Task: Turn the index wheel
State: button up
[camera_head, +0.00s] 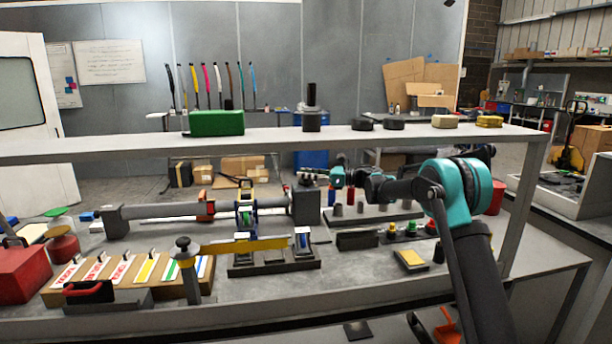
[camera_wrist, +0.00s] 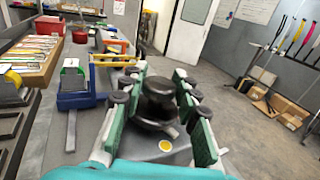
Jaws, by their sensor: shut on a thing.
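The index wheel (camera_wrist: 156,102) looks like a dark, stepped round knob on top of a grey housing. A yellow dot (camera_wrist: 165,146) shows on the housing beside it. My gripper (camera_wrist: 160,98) has its green-padded fingers on either side of the wheel and is shut on it. In the head view my gripper (camera_head: 322,178) reaches in from the right to the top of the dark housing (camera_head: 306,206) at the right end of the long grey bar. The wheel is small there and partly hidden by my gripper.
A blue clamp-like fixture (camera_wrist: 76,88) stands left of my gripper in the wrist view. A shelf rail (camera_head: 270,140) with a green box (camera_head: 216,122) crosses above the bench. A yellow bar (camera_head: 245,246) and a rack of labelled cards (camera_head: 125,285) lie in front.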

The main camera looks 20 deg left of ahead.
jog(key=shift+g, duration=0.4)
jog(key=o, duration=1.2)
jog(key=shift+c, duration=0.2)
jog(key=w+d, duration=0.1)
jog(key=d, duration=1)
jog(key=shift+w+d, duration=0.3)
jog(key=shift+d, duration=0.1)
